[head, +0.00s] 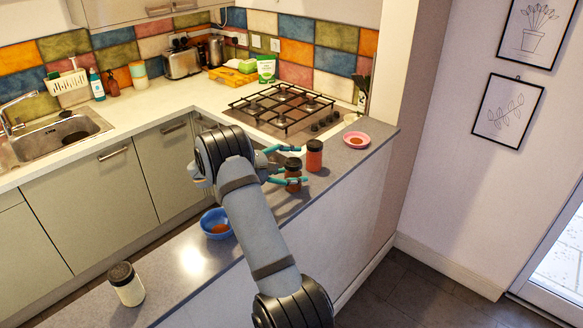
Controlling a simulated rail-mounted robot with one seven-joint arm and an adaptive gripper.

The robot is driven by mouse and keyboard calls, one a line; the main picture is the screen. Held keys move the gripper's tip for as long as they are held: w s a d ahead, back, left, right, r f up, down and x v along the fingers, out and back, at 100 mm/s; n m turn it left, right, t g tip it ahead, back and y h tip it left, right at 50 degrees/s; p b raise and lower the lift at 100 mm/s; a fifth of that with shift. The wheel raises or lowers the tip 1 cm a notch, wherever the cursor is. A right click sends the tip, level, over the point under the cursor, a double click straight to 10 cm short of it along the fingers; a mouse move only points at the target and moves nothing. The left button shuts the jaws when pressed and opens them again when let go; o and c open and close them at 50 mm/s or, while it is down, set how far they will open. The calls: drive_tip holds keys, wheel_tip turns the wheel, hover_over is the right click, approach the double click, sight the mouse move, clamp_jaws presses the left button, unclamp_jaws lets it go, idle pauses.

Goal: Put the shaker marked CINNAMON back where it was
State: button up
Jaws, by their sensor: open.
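My gripper (301,165) is open over the grey ledge (180,262). Its teal fingers are on either side of a brown shaker with a dark lid (293,172), partly hidden by the lower finger. Whether the fingers touch it I cannot tell. A red-orange shaker with a dark lid (314,157) stands just beyond, to the right. A cream shaker with a dark lid (128,288) stands at the near left of the ledge. No label is readable, so I cannot tell which is marked CINNAMON.
A blue bowl (210,216) with orange-brown powder sits on the ledge left of my arm. A pink bowl (366,141) with reddish contents sits at the far right end. A gas hob (284,107) lies behind. The ledge between the cream shaker and blue bowl is clear.

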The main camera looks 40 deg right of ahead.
sight(292, 161)
drive_tip(key=b+v, duration=0.3)
drive_tip(key=v, duration=0.9)
drive_tip(key=shift+b, duration=0.35)
drive_tip(key=shift+f, duration=0.1)
drive_tip(key=p+x, duration=0.4)
drive_tip(key=x, duration=0.7)
drive_tip(key=shift+d, duration=0.55)
drive_tip(key=shift+w+d+r+b, duration=0.1)
drive_tip(key=shift+w+r+b, duration=0.05)
drive_tip(key=shift+r+b, duration=0.3)
drive_tip(key=r, duration=0.2)
drive_tip(key=shift+a+r+b, duration=0.25)
drive_tip(key=shift+b, duration=0.1)
drive_tip(key=shift+d+r, duration=0.1)
drive_tip(key=shift+d, duration=0.05)
